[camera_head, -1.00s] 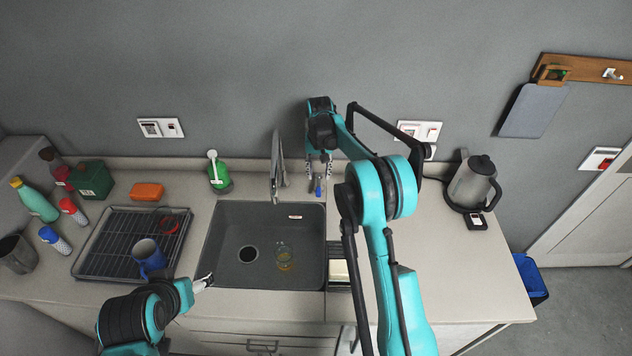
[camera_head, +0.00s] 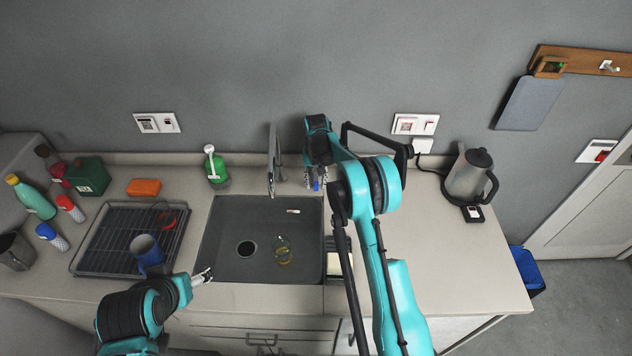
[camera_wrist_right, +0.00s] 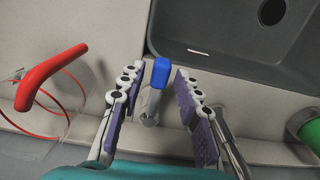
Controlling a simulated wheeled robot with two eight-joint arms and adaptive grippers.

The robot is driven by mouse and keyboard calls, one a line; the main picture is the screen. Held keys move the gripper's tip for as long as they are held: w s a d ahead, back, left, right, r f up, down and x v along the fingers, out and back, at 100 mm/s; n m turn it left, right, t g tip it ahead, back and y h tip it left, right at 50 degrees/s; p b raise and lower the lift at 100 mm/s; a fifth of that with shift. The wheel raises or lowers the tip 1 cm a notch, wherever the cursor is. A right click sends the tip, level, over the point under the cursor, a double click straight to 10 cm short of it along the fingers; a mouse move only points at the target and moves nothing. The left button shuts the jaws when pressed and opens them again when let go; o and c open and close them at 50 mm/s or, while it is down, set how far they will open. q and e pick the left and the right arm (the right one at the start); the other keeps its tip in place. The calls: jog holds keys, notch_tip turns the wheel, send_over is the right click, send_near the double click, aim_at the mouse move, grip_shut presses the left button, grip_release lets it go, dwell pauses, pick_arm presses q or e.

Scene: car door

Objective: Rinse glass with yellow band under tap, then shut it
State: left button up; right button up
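The glass with the yellow band (camera_head: 283,250) stands in the dark sink (camera_head: 225,265), right of the drain. The grey tap (camera_head: 273,160) stands behind the sink. A blue-tipped lever (camera_head: 317,184) stands to its right; it also shows in the right wrist view (camera_wrist_right: 161,72). My right gripper (camera_head: 316,180) is open, its purple-padded fingers (camera_wrist_right: 160,100) on either side of the lever with gaps visible. My left gripper (camera_head: 205,276) is at the sink's front left corner, apart from the glass; its finger opening is unclear. No water stream is visible.
A drying rack (camera_head: 85,255) with a blue mug (camera_head: 147,252) and a red-banded glass (camera_head: 165,215) is left of the sink. A green bottle (camera_head: 216,170) stands behind. A kettle (camera_head: 468,175) is at right.

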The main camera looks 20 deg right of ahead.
grip_shut()
jog(key=shift+s+d+f+n+b, duration=0.1)
jog(key=shift+d+f+n+b, duration=0.05)
jog(key=shift+d+n+b, duration=0.7)
jog(key=d+n+b, duration=0.1)
jog(key=n, duration=0.2)
jog(key=shift+d, duration=0.2)
jog(key=shift+o, duration=1.8)
grip_release()
jog(key=shift+r, duration=0.2)
